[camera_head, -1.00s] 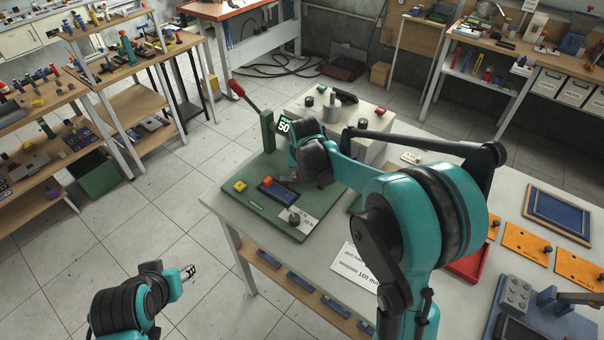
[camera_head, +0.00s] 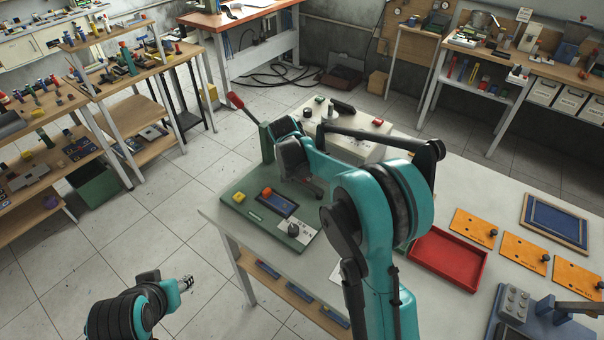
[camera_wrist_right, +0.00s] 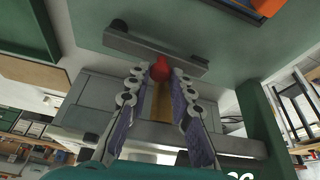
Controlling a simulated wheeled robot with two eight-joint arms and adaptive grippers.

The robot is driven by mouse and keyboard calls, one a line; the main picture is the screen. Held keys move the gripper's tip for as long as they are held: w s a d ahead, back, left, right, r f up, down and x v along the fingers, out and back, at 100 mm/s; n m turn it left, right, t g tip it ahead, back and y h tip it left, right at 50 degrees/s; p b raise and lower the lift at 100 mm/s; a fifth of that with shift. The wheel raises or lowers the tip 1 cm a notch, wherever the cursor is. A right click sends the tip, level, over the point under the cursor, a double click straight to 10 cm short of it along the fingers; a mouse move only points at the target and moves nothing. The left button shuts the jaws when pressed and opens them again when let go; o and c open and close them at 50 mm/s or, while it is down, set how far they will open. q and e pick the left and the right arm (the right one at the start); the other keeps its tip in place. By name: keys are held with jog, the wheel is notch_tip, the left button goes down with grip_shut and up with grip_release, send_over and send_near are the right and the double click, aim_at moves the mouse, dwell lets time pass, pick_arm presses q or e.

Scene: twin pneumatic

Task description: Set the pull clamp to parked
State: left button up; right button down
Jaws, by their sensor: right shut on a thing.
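A green board (camera_head: 236,202) lies at the table's far left corner with a green post (camera_head: 266,141) and a red-handled lever (camera_head: 243,107) tilted up and left. My right gripper (camera_wrist_right: 159,75) is low over the board's right side. In the right wrist view its fingers are closed around a red knob (camera_wrist_right: 160,68), just in front of a grey bar (camera_wrist_right: 155,50). Most of the clamp is hidden behind my right arm in the head view. My left gripper (camera_head: 187,283) is over the floor at lower left, away from the table; its jaws are too small to read.
A grey box (camera_head: 355,147) stands behind. A red tray (camera_head: 448,258) and orange plates (camera_head: 475,226) lie to the right. The table between the tray and the far edge looks clear.

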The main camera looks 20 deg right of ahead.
dwell(0.4)
jog(key=c, duration=1.3)
grip_release()
jog(key=shift+w+d, duration=0.1)
jog(key=shift+c, duration=0.2)
jog(key=v, duration=1.2)
